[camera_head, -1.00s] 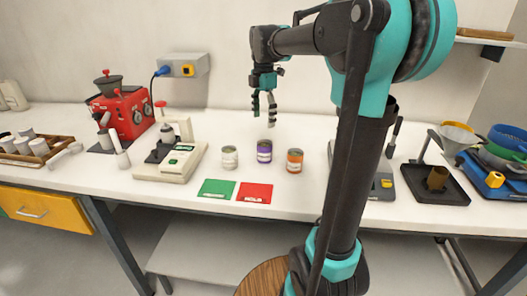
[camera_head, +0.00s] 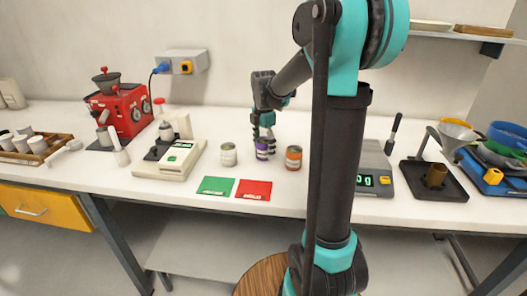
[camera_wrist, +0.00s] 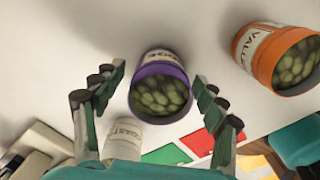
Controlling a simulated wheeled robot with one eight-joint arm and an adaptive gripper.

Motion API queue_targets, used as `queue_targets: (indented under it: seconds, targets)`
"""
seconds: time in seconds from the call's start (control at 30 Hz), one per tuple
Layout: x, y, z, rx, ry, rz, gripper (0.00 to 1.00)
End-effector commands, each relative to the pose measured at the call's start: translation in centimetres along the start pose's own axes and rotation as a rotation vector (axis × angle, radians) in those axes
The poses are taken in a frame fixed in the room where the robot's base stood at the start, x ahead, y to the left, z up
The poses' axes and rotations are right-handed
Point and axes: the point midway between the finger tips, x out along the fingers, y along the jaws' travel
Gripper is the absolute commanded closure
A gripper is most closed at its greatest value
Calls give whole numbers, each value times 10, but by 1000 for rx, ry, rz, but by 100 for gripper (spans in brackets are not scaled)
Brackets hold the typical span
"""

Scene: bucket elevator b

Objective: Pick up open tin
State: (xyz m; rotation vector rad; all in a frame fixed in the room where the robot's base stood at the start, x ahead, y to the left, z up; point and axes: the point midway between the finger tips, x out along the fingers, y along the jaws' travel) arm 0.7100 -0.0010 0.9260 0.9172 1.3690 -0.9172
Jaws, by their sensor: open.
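Three small tins stand on the white bench. The purple tin (camera_head: 262,153) is in the middle, and the wrist view shows it (camera_wrist: 160,66) open at the top with green beans inside. My gripper (camera_head: 262,139) is low at this tin. In the wrist view my gripper (camera_wrist: 159,76) is open, with one finger on each side of the purple tin and gaps showing. The orange tin (camera_head: 293,158) stands to the right; it is also open with green beans (camera_wrist: 256,45). The white tin (camera_head: 229,155) stands to the left, partly visible in the wrist view (camera_wrist: 122,139).
A green card (camera_head: 215,186) and a red card (camera_head: 253,190) lie in front of the tins. A cream scale-like device (camera_head: 170,160) and a red grinder (camera_head: 122,113) are at the left. A grey scale (camera_head: 373,165) and a black tray (camera_head: 452,187) are at the right.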

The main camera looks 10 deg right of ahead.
Motion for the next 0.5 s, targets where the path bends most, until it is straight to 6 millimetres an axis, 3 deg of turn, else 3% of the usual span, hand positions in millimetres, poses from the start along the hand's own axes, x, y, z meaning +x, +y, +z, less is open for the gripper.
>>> queue_targets:
  seconds: [0.13,0.37,0.5]
  targets:
    - [12,0,0,0,0,0,28]
    - [14,0,0,0,0,0,28]
    - [13,0,0,0,0,0,43]
